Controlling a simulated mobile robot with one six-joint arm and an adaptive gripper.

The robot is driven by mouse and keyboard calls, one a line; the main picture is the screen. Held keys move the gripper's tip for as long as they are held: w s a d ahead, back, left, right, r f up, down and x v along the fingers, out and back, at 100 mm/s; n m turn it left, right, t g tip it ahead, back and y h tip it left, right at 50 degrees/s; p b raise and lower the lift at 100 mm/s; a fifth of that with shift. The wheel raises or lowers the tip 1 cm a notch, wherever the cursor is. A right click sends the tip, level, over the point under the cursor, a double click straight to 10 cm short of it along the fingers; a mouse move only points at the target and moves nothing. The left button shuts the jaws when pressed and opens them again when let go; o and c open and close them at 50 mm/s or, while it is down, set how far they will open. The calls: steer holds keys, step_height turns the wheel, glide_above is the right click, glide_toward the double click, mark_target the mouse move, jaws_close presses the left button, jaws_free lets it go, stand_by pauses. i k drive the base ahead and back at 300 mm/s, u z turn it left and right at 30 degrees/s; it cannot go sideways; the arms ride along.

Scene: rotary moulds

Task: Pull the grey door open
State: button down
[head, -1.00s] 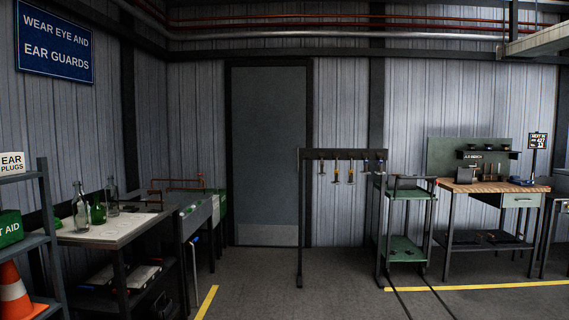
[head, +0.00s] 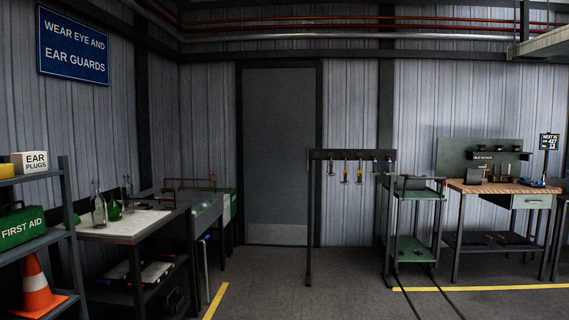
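The grey door (head: 279,150) stands in a dark frame in the back wall, left of the middle of the head view. It looks shut, with a paler plate along its bottom. I cannot make out a handle on it. The lower right edge of the door is partly behind the tool rack. My gripper and arm are not in view.
A tool rack (head: 309,225) with hanging tools stands just right of the door. A green trolley (head: 412,250) and a workbench (head: 500,187) are further right. Left are a bench with bottles (head: 130,228), a shelf (head: 58,235) and a cone (head: 36,285). Open floor (head: 300,285) lies ahead.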

mark_target(279, 104)
steer(key=u, duration=0.1)
steer(key=i, duration=0.95)
steer(key=z, duration=0.1)
